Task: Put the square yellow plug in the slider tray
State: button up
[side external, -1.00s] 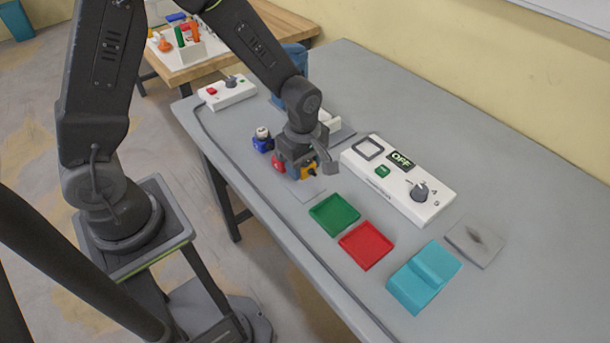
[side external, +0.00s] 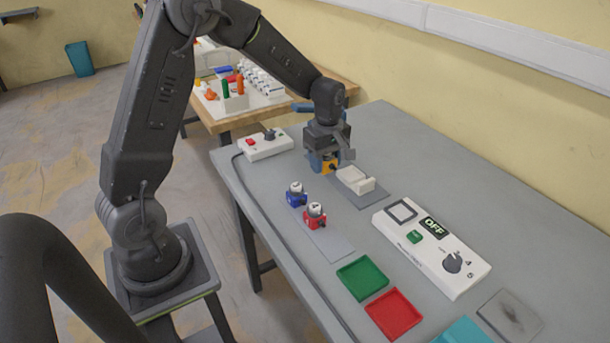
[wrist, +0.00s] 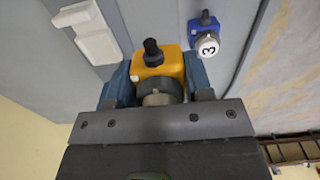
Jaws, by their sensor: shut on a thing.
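My gripper (side external: 322,162) is shut on the square yellow plug (side external: 316,164) and holds it near the far left part of the table. In the wrist view the yellow plug (wrist: 158,67) sits between my blue fingers, its black pin pointing away from the gripper. The white slider tray (side external: 354,180) stands on a grey plate just right of the plug in the side view. It also shows in the wrist view as a white piece (wrist: 98,42), at upper left of the plug. I cannot tell the plug's exact height over the table.
A blue plug (side external: 296,195) and a red plug (side external: 314,215) stand nearer the front edge. A white OFF panel (side external: 432,246), a green tray (side external: 361,278), a red tray (side external: 393,313) and a teal block (side external: 463,332) lie to the right. A white switch box (side external: 265,146) stands at far left.

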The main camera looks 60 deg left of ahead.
send_over(350, 177)
notch_tip(350, 177, down, 3)
jog(key=shift+w+f, duration=0.1)
jog(key=shift+f, duration=2.95)
